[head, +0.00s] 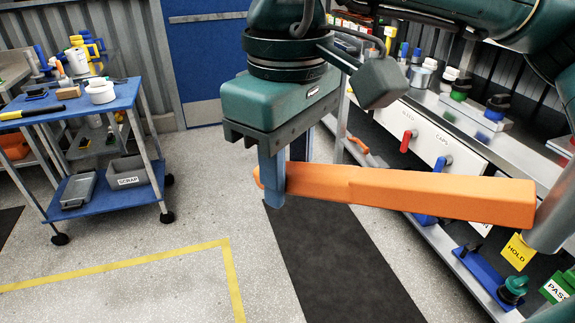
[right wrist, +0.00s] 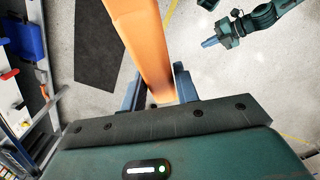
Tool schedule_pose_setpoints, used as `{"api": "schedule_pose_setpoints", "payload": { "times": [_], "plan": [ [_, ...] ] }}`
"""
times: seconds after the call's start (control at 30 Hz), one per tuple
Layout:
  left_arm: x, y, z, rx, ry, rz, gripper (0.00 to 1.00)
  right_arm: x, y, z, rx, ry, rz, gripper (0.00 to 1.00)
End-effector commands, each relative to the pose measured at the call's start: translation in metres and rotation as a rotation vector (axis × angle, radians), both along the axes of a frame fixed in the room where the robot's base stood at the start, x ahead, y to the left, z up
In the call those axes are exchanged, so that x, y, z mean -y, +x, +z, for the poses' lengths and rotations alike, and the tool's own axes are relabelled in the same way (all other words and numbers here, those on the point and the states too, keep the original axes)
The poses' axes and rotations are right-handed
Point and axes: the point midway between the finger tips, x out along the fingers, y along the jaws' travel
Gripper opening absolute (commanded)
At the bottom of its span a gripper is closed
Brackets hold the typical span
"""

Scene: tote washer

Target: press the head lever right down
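The orange head lever (head: 430,192) runs from a grey post at the right edge of the head view leftward to its rounded free end. It looks roughly level, held out above the floor. My right gripper (head: 286,172) points down over the free end, one blue finger on each side of it. In the right wrist view the lever (right wrist: 140,40) passes between the two fingers (right wrist: 158,90), which appear to close on its sides near the tip. My left gripper (right wrist: 210,42) shows small at the upper right of that view, away from the lever; its finger gap is unclear.
A blue cart (head: 110,98) with tools and a scrap bin stands at left. A bench with switch panel (head: 425,145) and shelves lies at right, beyond the lever. Below the lever are a dark floor mat (head: 335,265) and open floor with yellow tape (head: 232,270).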

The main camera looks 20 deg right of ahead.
Motion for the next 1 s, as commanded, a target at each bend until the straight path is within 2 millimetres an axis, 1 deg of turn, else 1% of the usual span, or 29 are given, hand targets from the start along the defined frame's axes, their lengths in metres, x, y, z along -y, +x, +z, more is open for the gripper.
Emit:
{"api": "schedule_pose_setpoints", "payload": {
  "times": [0.03,0.3,0.37,0.57,0.67,1.0],
  "plan": [
    [0.000,0.000,0.000,0.000,0.000,0.000,0.00,0.000,0.000,0.000,0.000,0.000,0.000,0.26],
    [0.000,0.000,0.000,0.000,0.000,0.000,0.00,0.000,0.000,0.000,0.000,0.000,0.000,0.04],
    [0.000,0.000,0.000,-0.001,0.000,0.000,0.00,0.000,0.000,0.000,0.000,0.000,0.000,0.00],
    [0.000,0.000,0.000,-0.001,0.001,0.001,0.00,0.000,0.000,0.000,0.000,0.000,0.000,0.00],
    [0.000,0.000,-0.001,-0.001,0.000,0.001,0.00,0.000,-0.001,-0.005,-0.018,-0.012,0.000,0.00],
    [0.001,0.000,-0.013,-0.002,-0.019,0.005,0.00,0.011,-0.015,-0.048,-0.193,-0.150,0.001,0.00]
  ]
}}
